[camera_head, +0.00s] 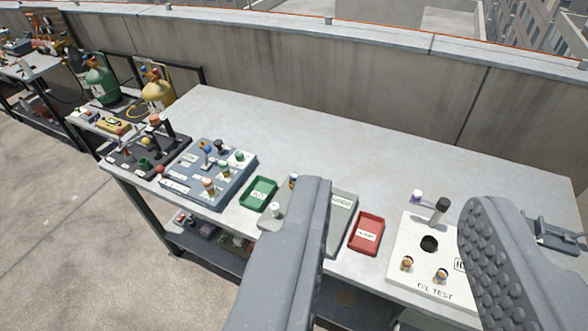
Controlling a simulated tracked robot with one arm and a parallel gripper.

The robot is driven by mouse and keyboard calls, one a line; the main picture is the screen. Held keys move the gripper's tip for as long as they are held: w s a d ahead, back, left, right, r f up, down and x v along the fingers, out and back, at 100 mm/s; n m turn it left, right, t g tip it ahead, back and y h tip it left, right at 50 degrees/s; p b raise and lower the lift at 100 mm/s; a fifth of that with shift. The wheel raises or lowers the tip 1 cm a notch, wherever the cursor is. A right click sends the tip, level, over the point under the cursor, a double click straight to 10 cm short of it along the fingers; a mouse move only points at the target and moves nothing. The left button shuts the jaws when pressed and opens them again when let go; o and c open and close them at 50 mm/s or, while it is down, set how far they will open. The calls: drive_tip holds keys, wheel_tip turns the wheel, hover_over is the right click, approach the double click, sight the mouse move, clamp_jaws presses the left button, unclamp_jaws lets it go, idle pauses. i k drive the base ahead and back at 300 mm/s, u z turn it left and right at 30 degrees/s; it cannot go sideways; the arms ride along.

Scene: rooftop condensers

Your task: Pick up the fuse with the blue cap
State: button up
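My gripper (397,200) is open and empty, its two grey fingers wide apart over the front of a grey workbench. A small piece with a blue top (294,179) stands just left of the left finger, by a grey tray (343,211) that this finger partly covers. Another blue-topped piece (207,148) stands on a blue-grey panel (190,176) further left. A small piece with some blue and yellow (441,275) sits on the white oil test panel (408,226), between the fingers. At this size I cannot tell which is the fuse.
A green tray (259,194) and a red tray (366,234) lie near the bench's front edge. A white-topped piece (275,209) stands by the left finger. The back of the bench (330,150) is clear up to a concrete wall (340,75). Gas cylinders (158,90) stand beyond its left end.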

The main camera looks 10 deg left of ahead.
sight(293, 176)
drive_tip(key=k, duration=1.05)
drive_tip(key=z, duration=0.2)
drive_tip(key=i, duration=1.6)
drive_tip(key=u, duration=0.9)
drive_tip(key=i, duration=1.1)
drive_tip(key=u, duration=0.8)
drive_tip(key=k, duration=0.7)
drive_tip(key=u, duration=0.15)
drive_tip(key=i, duration=0.6)
drive_tip(key=z, duration=0.05)
